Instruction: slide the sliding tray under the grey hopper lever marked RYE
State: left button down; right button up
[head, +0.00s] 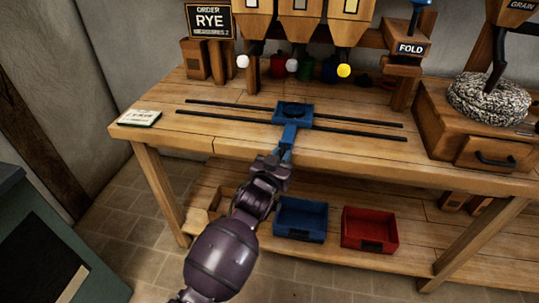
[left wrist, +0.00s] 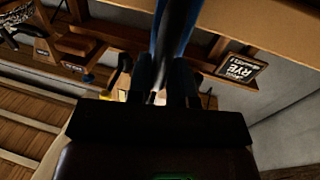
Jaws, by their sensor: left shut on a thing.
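The blue sliding tray (head: 306,108) sits on two dark rails (head: 230,104) on the bench top, around the middle of their length. Its blue handle (head: 289,136) points toward me. My left gripper (head: 284,156) is shut on the end of this handle; the handle (left wrist: 178,28) also runs up between the fingers in the left wrist view. Three hoppers hang above, with a white knob (head: 242,62) at left, a pale knob (head: 292,65) in the middle and a yellow knob (head: 344,70) at right. The tray is roughly below the middle one. Hopper labels are cut off or unreadable. My right gripper is not in view.
An order sign (head: 209,20) reads RYE. A card (head: 139,118) lies at the bench's left end. Blue (head: 301,219) and red (head: 369,229) bins are below. The rails are clear both sides.

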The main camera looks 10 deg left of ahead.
pick_arm(q)
jog(key=shift+d, duration=0.2)
jog(key=c, duration=1.1)
grip_release()
jog(key=shift+s, duration=0.1)
jog(key=shift+s+a, duration=0.1)
jog(key=shift+s, duration=0.1)
jog(key=p+v, duration=0.1)
jog(key=v, duration=0.9)
jog(key=shift+s+p, duration=0.1)
jog(key=shift+p, duration=0.25)
